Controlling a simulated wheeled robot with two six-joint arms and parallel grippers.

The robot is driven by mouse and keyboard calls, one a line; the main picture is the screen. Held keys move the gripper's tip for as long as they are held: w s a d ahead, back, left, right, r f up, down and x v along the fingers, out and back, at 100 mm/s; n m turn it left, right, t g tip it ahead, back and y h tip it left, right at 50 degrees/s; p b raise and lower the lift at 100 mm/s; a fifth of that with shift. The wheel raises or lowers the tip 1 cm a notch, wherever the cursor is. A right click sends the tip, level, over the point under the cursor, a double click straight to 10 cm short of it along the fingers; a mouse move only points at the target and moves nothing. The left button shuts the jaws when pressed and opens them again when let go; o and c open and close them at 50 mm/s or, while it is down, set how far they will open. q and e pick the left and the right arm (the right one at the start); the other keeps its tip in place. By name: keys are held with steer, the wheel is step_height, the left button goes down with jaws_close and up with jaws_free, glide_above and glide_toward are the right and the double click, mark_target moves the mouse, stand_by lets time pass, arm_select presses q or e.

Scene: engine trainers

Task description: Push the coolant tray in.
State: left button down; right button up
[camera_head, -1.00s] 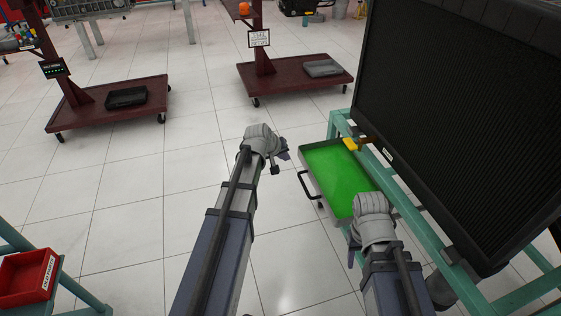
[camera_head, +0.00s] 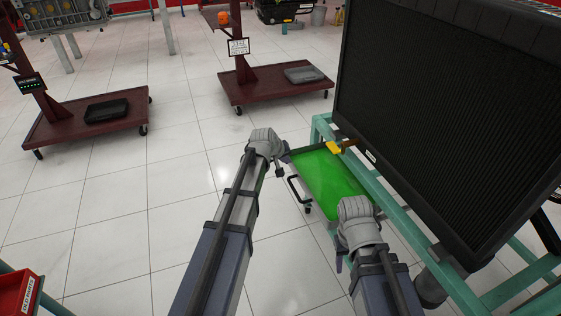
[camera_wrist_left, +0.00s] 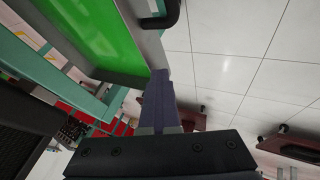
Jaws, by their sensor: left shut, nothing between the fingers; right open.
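The coolant tray (camera_head: 297,170) is a shallow grey tray filled with bright green coolant, sticking out to the left from under the radiator stand. Its black handle (camera_head: 297,190) is on the left outer wall. My left gripper (camera_head: 283,161) is at the tray's far left corner, its fingers partly hidden by the wrist. In the left wrist view the shut, empty fingers (camera_wrist_left: 160,76) reach the tray wall (camera_wrist_left: 152,52) beside the handle (camera_wrist_left: 166,14); whether they touch it I cannot tell. My right gripper (camera_head: 339,262) is open, low beside the tray's near end, mostly hidden by its wrist.
The teal stand (camera_head: 398,208) carries a large black radiator (camera_head: 440,110) on the right. A yellow-handled valve (camera_head: 335,147) hangs over the tray's far end. Dark red wheeled carts (camera_head: 250,92) stand farther back. A red bin (camera_head: 15,295) is at near left. Floor left of the tray is clear.

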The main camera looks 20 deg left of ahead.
arm_select(q)
glide_above(312, 166)
steer(key=shift+w, duration=0.2)
steer(key=shift+s, duration=0.1)
